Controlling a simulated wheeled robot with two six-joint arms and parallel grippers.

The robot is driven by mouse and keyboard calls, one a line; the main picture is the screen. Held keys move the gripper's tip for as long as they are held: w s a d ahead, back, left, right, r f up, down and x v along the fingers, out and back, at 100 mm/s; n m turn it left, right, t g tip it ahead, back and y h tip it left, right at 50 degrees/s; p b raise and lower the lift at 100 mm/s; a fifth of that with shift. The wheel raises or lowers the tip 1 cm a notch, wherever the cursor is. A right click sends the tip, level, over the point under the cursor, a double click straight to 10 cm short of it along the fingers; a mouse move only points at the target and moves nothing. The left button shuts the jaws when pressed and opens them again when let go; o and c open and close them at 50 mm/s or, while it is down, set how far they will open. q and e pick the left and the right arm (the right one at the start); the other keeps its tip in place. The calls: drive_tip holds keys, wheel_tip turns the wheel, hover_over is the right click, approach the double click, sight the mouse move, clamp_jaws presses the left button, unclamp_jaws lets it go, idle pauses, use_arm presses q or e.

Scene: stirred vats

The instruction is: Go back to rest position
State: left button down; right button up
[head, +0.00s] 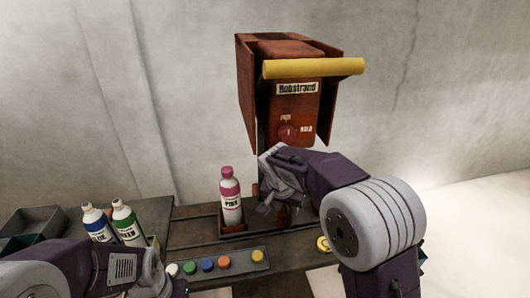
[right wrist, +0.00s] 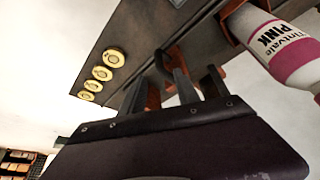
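My right gripper (head: 268,206) hangs low in front of the red machine, just right of a bottle with a pink cap and a PINK label (head: 231,203). In the right wrist view the fingers (right wrist: 198,84) stand apart with nothing seen between them, and the pink bottle (right wrist: 278,45) is to their right, apart from them. My left arm (head: 130,270) lies low at the bottom left of the head view; its fingers cannot be made out.
Blue-labelled (head: 98,224) and green-labelled (head: 128,224) bottles stand left, beside a grey tray (head: 30,222). A strip of coloured buttons (head: 222,262) lies in front. Yellow round pieces (right wrist: 102,73) show in the wrist view.

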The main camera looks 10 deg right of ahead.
drive_tip(key=s+d+m+g+p, duration=0.1)
drive_tip(key=s+d+p, duration=0.1)
drive_tip(key=s+d, duration=0.45)
drive_tip(key=s+a+f+n+g+y, duration=0.1)
drive_tip(key=s+f+n, duration=0.2)
drive_tip(key=s, duration=0.4)
drive_tip(key=s+a+f+n+y, duration=0.1)
drive_tip(key=s+f+n, duration=0.2)
drive_tip(key=s, duration=0.4)
drive_tip(key=shift+s+f+n+g+y+p, duration=0.3)
drive_tip(key=shift+f+g+p, duration=0.1)
drive_tip(key=shift+f, duration=0.35)
